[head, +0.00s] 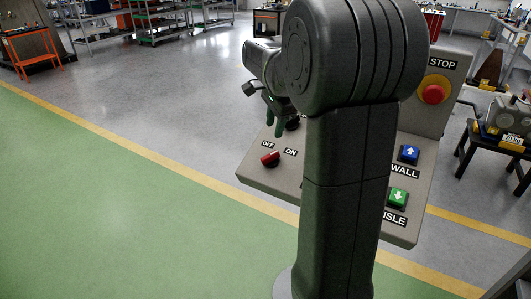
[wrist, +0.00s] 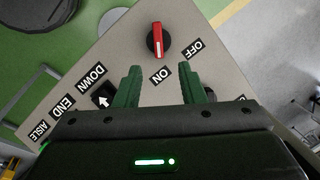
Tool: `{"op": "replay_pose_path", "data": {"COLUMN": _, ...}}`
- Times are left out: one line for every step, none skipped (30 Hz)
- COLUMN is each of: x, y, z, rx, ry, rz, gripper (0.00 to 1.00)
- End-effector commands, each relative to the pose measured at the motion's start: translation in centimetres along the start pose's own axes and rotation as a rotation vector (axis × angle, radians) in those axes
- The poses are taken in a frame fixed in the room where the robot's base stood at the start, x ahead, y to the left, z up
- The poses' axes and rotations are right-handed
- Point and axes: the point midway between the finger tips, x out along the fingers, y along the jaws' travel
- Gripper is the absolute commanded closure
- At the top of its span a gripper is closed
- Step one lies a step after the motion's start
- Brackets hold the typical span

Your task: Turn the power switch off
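The power switch (head: 270,158) is a red rotary knob on the left part of a grey control panel (head: 333,188), with OFF and ON labels above it. In the wrist view, the knob (wrist: 158,40) has a white line pointing at the ON label (wrist: 160,75); the OFF label (wrist: 196,47) is to the right. My gripper (head: 275,118) is above the panel, beyond the knob. In the wrist view, its green fingers (wrist: 161,82) are apart with nothing between them, and the knob is beyond their tips, untouched. My arm hides the middle of the panel.
A red STOP button (head: 433,93) is on the raised right part. A blue up-arrow button (head: 409,153) and a green down-arrow button (head: 397,197) are at the right. A black arrow button (wrist: 103,97) is close to the left finger. The floor left of the panel is clear.

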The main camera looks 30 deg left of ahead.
Motion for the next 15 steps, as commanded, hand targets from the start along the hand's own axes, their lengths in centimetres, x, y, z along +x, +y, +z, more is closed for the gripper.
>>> {"op": "replay_pose_path", "data": {"x": 0.6, "y": 0.1, "z": 0.0, "rx": 0.0, "ry": -0.001, "rz": 0.003, "gripper": 0.64}}
{"op": "replay_pose_path", "data": {"x": 0.9, "y": 0.1, "z": 0.0, "rx": 0.0, "ry": -0.001, "rz": 0.004, "gripper": 0.64}}
{"op": "replay_pose_path", "data": {"x": 1.6, "y": 0.1, "z": 0.0, "rx": 0.0, "ry": -0.001, "rz": 0.004, "gripper": 0.64}}
{"op": "replay_pose_path", "data": {"x": 2.2, "y": 0.1, "z": 0.0, "rx": 0.0, "ry": -0.001, "rz": 0.006, "gripper": 0.64}}
{"op": "replay_pose_path", "data": {"x": 2.8, "y": 0.2, "z": 0.0, "rx": 0.0, "ry": -0.001, "rz": 0.006, "gripper": 0.64}}
{"op": "replay_pose_path", "data": {"x": 3.6, "y": 0.2, "z": 0.0, "rx": 0.0, "ry": -0.001, "rz": 0.006, "gripper": 0.64}}
{"op": "replay_pose_path", "data": {"x": 4.3, "y": 0.1, "z": 0.0, "rx": 0.0, "ry": -0.001, "rz": 0.005, "gripper": 0.64}}
{"op": "replay_pose_path", "data": {"x": 5.0, "y": 0.2, "z": 0.0, "rx": 0.0, "ry": -0.001, "rz": 0.007, "gripper": 0.64}}
{"op": "replay_pose_path", "data": {"x": 5.9, "y": 0.2, "z": 0.0, "rx": 0.0, "ry": -0.001, "rz": 0.006, "gripper": 0.64}}
{"op": "replay_pose_path", "data": {"x": 6.5, "y": 0.2, "z": -0.1, "rx": 0.0, "ry": -0.001, "rz": 0.006, "gripper": 0.64}}
{"op": "replay_pose_path", "data": {"x": 7.2, "y": 0.2, "z": -0.1, "rx": -0.001, "ry": -0.001, "rz": 0.006, "gripper": 0.64}}
{"op": "replay_pose_path", "data": {"x": 8.0, "y": 0.2, "z": -0.1, "rx": -0.001, "ry": -0.001, "rz": 0.006, "gripper": 0.64}}
{"op": "replay_pose_path", "data": {"x": 8.6, "y": 0.2, "z": -0.1, "rx": -0.001, "ry": -0.001, "rz": 0.006, "gripper": 0.64}}
{"op": "replay_pose_path", "data": {"x": 9.2, "y": 0.2, "z": -0.1, "rx": -0.001, "ry": -0.001, "rz": 0.006, "gripper": 0.64}}
{"op": "replay_pose_path", "data": {"x": 9.9, "y": 0.2, "z": -0.1, "rx": -0.001, "ry": 0.0, "rz": 0.005, "gripper": 0.64}}
